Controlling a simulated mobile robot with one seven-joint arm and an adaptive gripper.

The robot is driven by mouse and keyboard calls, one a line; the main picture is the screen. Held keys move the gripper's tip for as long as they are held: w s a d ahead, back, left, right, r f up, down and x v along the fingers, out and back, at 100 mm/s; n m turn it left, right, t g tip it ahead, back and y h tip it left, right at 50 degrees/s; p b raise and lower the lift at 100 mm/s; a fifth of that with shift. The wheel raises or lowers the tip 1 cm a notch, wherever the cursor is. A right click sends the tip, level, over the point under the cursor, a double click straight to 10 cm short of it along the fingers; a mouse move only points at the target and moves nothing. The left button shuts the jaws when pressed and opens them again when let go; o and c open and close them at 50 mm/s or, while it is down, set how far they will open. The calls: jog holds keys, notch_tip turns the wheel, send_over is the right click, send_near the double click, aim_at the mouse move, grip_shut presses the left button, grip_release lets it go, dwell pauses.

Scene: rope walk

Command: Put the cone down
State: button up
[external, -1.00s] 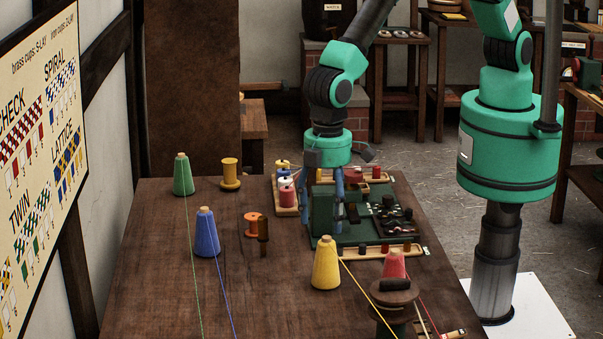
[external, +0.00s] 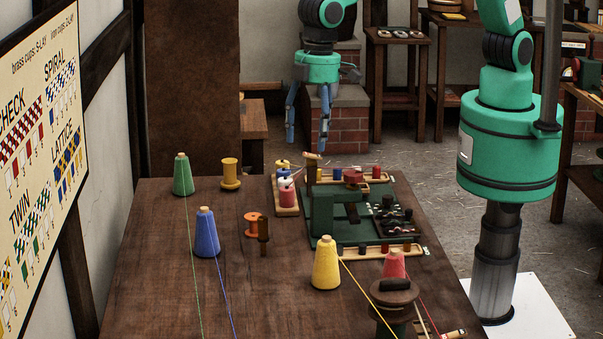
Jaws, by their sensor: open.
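Four cones of thread stand upright on the brown table (external: 160,290). The green cone (external: 182,175) is at the far left and the blue cone (external: 206,233) is in front of it. The yellow cone (external: 326,264) stands near the middle front. The red cone (external: 394,266) is to its right, its lower part hidden by a dark wooden spool (external: 394,291). Threads run from the cones toward the front. My gripper (external: 307,142) is open and empty, its blue fingers apart above the table's far side. It is clear of all the cones.
A green device (external: 322,213) with a wooden-topped post stands on a dark green mat (external: 350,236) with small trays of spools. An orange spool (external: 252,225), a yellow spool (external: 230,174) and a brown peg (external: 263,230) stand left of it. The left front table is mostly clear.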

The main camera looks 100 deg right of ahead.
jog(key=s+d+r+m+t, duration=0.1)
jog(key=s+d+r, duration=0.4)
jog(key=d+r, duration=0.65)
jog(key=s+d+r+m+t, duration=0.1)
jog(key=s+d+r, duration=0.3)
jog(key=d+r, duration=0.75)
jog(key=s+d+r+t, duration=0.1)
jog(key=s+d, duration=0.9)
jog(key=s, duration=0.2)
jog(key=s+d+r+m+t, duration=0.1)
jog(key=s+d, duration=0.8)
jog(key=s, duration=0.3)
jog(key=shift+s+d+r+m+t+h, duration=0.2)
jog(key=shift+d+r+m+t+h, duration=0.1)
jog(key=shift+d+t, duration=0.1)
jog(key=shift+f, duration=0.15)
notch_tip(320, 180, down, 8)
jog(key=b, duration=0.7)
jog(key=shift+r+b, duration=0.25)
jog(key=shift+b, duration=0.15)
